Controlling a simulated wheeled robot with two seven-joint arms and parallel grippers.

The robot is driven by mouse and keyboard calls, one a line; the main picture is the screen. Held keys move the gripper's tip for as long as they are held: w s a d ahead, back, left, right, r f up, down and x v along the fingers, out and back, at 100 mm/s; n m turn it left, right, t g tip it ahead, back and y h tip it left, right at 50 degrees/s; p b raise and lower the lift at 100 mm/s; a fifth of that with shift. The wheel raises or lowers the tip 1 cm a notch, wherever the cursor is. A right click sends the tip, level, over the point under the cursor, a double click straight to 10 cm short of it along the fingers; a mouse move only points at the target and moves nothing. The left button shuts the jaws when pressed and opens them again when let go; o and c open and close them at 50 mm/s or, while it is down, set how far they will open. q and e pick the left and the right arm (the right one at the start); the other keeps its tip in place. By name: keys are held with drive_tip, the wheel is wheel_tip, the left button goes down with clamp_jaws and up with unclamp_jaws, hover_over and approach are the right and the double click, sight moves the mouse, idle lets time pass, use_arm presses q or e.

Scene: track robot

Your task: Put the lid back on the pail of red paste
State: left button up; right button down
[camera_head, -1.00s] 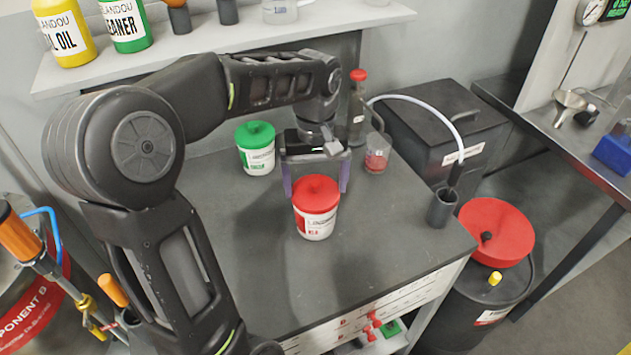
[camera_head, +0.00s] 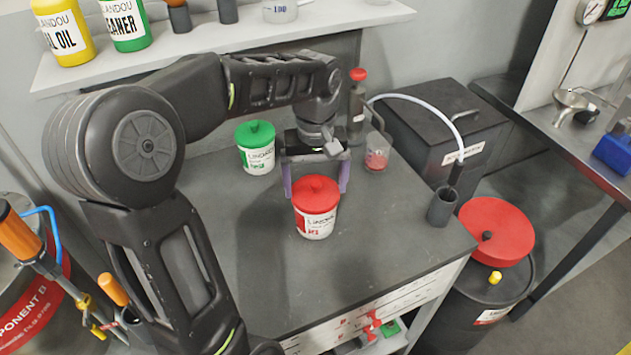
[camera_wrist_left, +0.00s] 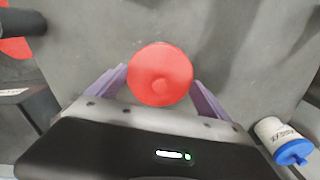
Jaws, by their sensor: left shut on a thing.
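The red lid (camera_head: 316,191) sits on top of the white pail of red paste (camera_head: 317,223), which stands upright on the dark bench. The lid looks level and covers the pail's mouth; any small gap under its rim cannot be told. My left gripper (camera_head: 316,190) is at the lid, with its purple fingers on either side and closed on it. In the left wrist view, the round red lid (camera_wrist_left: 161,75) with its central knob lies between the two fingers (camera_wrist_left: 160,78) and hides the pail beneath. My right gripper is not in view.
A pail with a green lid (camera_head: 256,147) stands behind left. A glass with red contents (camera_head: 376,156) and a red-capped bottle (camera_head: 357,105) stand behind right. A grey cup (camera_head: 441,207) is near the right edge. The bench front is clear.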

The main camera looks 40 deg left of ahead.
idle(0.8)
use_arm(q)
drive_tip(key=o, duration=1.1)
drive_tip(key=shift+c, duration=0.2)
drive_tip(key=shift+r, duration=0.1)
drive_tip(key=shift+r+p, duration=2.85)
drive_tip(key=shift+r, duration=0.55)
clamp_jaws()
